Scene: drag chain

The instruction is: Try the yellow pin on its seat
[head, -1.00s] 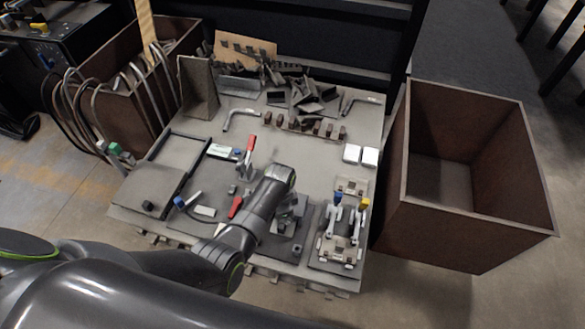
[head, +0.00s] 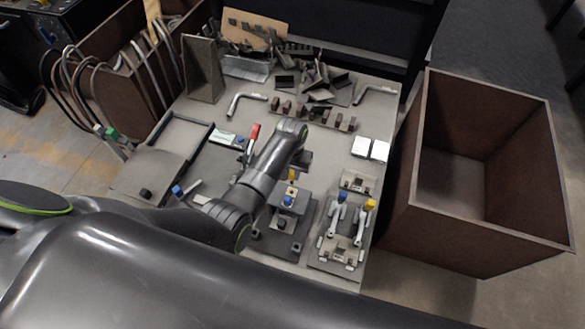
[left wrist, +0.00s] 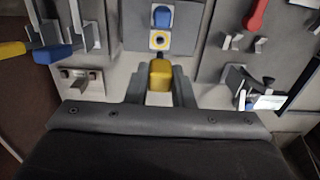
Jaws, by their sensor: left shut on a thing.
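My left gripper (left wrist: 160,88) is shut on the yellow pin (left wrist: 160,74), which shows between its fingers in the left wrist view. Ahead of the pin is a grey block with a yellow-ringed seat (left wrist: 157,40); the pin is apart from the ring in this picture, but I cannot tell its height. A blue pin (left wrist: 162,16) stands on the same block beyond the ring. In the head view the yellow pin (head: 292,175) shows close to the block (head: 301,205), with the blue pin (head: 288,201) nearer me. My right gripper is not in view.
Toggle clamps with blue (head: 341,197) and yellow (head: 370,205) handles stand right of the block. A red-handled clamp (head: 254,131) is behind my left arm. A brown bin (head: 420,200) stands right of the table. Brackets and scrap lie at the back.

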